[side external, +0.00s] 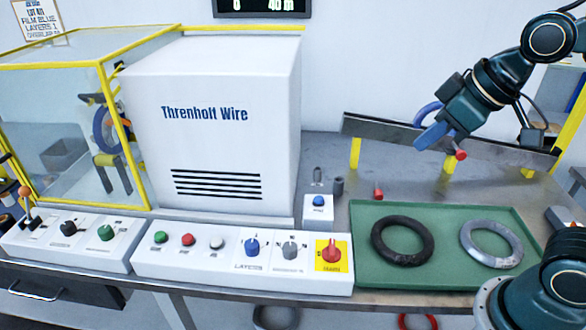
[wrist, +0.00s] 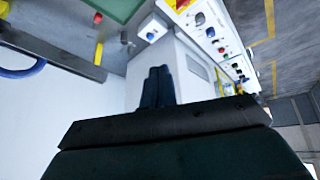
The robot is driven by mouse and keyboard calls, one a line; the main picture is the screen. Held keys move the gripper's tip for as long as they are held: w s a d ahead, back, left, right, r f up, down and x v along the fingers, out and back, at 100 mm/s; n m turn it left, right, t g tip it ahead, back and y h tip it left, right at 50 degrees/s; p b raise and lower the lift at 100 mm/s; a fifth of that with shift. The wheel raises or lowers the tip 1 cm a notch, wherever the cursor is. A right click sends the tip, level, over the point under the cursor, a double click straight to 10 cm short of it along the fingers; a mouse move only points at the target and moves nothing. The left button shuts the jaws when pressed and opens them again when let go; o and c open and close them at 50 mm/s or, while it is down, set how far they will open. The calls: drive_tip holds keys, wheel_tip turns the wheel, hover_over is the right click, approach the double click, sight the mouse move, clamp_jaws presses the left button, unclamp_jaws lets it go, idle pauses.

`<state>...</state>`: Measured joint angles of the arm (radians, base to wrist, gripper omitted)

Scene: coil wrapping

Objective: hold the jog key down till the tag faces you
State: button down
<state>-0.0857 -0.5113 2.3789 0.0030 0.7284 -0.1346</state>
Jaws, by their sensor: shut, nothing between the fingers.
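My gripper (side external: 432,136) is shut and empty, held in the air in front of the slanted grey rail. In the wrist view its dark fingers (wrist: 158,88) are together. The control panel (side external: 200,270) carries green, red and white keys (side external: 217,243), then blue and grey knobs. A small white box (side external: 318,210) with a blue key (side external: 318,201) stands apart, left of my gripper and below it. Key labels are too small to read, so I cannot tell which is the jog key. A coil (side external: 107,130) stands upright behind the clear guard; I cannot make out a tag.
A green tray (side external: 455,277) holds a black ring (side external: 402,241) and a grey ring (side external: 491,243). A red rotary switch (side external: 331,251) is at the panel's right end. A blue ring (side external: 424,113) is at the rail (side external: 380,132). The white cabinet (side external: 215,130) stands behind the panel.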

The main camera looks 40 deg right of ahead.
drive_tip(key=w+a+n, duration=0.3)
drive_tip(key=w+a, duration=0.2)
drive_tip(key=w, duration=0.5)
drive_tip(key=n+t+y, duration=0.2)
drive_tip(key=n+y, duration=0.2)
drive_tip(key=n, duration=0.5)
hover_over(221, 241)
wheel_tip(221, 241, down, 17)
drive_tip(key=shift+f, duration=0.2)
drive_tip(key=shift+f, duration=4.2)
